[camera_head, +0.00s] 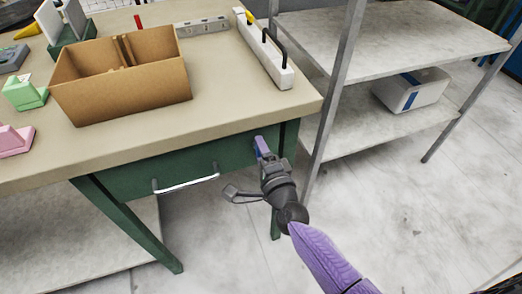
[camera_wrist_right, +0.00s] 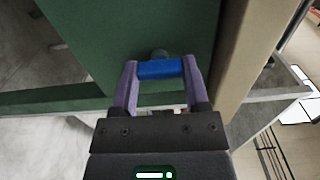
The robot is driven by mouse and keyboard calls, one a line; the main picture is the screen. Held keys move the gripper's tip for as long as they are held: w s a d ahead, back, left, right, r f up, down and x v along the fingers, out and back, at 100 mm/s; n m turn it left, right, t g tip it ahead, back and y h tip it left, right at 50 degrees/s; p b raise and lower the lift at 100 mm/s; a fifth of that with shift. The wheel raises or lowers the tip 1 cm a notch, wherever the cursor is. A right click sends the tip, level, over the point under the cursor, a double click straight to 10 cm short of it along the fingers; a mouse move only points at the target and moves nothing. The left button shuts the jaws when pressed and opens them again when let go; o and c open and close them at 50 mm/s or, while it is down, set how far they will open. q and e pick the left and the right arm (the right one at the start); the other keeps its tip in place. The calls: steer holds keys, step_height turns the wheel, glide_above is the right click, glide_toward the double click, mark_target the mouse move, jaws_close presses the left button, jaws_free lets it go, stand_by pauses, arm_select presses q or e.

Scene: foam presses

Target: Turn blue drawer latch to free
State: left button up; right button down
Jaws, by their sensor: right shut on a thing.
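The blue drawer latch (camera_wrist_right: 160,69) is on the green drawer front (camera_wrist_right: 125,30). In the right wrist view it lies crosswise between the two purple fingers of my right gripper (camera_wrist_right: 158,80), which is shut on it. In the head view my right gripper (camera_head: 262,150) reaches the right end of the green drawer front (camera_head: 135,178), under the table edge, and hides most of the latch. The drawer's metal handle (camera_head: 185,184) is to the left of the gripper. My left gripper is not in view.
A metal shelf (camera_head: 390,40) with a white box (camera_head: 412,92) stands to the right.

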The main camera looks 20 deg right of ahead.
steer(key=shift+c, duration=0.4)
jaws_free()
steer(key=s+p, duration=0.2)
steer(key=s, duration=0.8)
steer(key=shift+d, duration=0.15)
